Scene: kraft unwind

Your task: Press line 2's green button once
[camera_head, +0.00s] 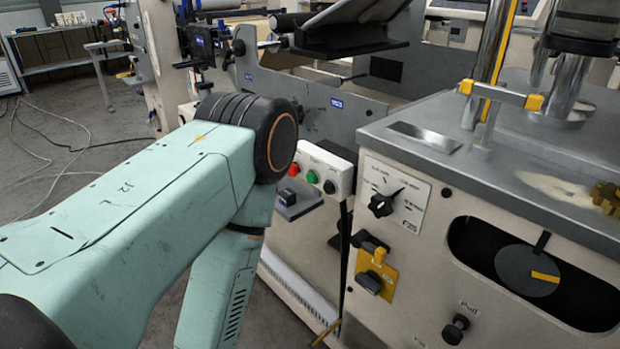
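A small white control box (325,166) sits on the machine in the middle of the view. It carries a red button (293,169), a green button (312,177) and a black knob (329,187) in a row. No line number is readable on it. My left arm, pale green with a black joint, comes in from the left and ends its visible part just left of the box. Its lower link bends down out of the frame, so the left gripper is not seen. My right arm and gripper are not in view.
A large machine cabinet (400,285) fills the right, with a rotary selector (381,205), a yellow latch (376,270) and a dark oval opening (470,240). A small dark ledge (298,203) juts out below the control box. Cables (40,150) lie on the open floor at left.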

